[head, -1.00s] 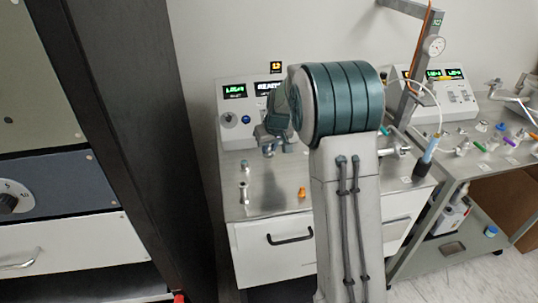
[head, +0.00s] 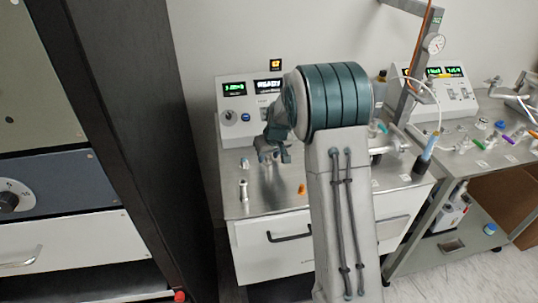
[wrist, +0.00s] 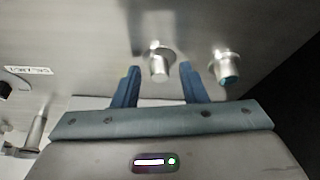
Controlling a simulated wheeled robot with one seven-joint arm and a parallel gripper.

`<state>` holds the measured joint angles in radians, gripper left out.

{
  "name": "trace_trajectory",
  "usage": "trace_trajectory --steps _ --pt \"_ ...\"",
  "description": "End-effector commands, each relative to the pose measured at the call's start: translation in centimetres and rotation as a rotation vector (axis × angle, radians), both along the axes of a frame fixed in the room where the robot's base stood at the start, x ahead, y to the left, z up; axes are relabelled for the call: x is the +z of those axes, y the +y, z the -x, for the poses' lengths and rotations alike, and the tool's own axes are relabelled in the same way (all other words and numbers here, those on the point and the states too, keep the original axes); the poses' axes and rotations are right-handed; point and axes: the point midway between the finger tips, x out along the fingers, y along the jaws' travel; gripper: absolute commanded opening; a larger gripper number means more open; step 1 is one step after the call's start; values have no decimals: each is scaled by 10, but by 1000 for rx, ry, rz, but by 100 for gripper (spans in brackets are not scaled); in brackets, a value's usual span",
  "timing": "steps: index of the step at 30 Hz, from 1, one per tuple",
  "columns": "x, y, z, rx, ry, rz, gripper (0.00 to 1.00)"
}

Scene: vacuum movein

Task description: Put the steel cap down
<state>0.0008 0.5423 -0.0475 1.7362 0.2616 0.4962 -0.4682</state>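My gripper (head: 271,156) is low over the steel bench top at the left, partly hidden behind its own wrist in the head view. In the wrist view my gripper (wrist: 159,84) has its two blue fingers spread apart. A small shiny steel cap (wrist: 159,66) shows between the fingertips, with a clear gap on each side. It looks upright on the steel surface, though its contact there is hard to see. A second steel piece with a teal end (wrist: 226,68) is just right of the fingers. It seems to match the small piece (head: 245,163) left of my gripper in the head view.
A steel cylinder (head: 243,190) stands near the bench's front left, and a small orange piece (head: 302,188) lies right of it. A grey instrument panel (head: 232,118) with displays is behind. A dark upright post (head: 130,150) borders the left side.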

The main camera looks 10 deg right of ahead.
Motion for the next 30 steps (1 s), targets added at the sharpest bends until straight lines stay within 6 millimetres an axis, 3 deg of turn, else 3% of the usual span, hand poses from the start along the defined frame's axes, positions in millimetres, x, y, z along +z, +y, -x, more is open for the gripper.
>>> trace_trajectory --steps 8,21,30 --pt "9 -1 2 0 -2 0 39" --pt "86 -8 33 0 -4 0 39" --pt "115 -10 48 -2 1 -1 39"
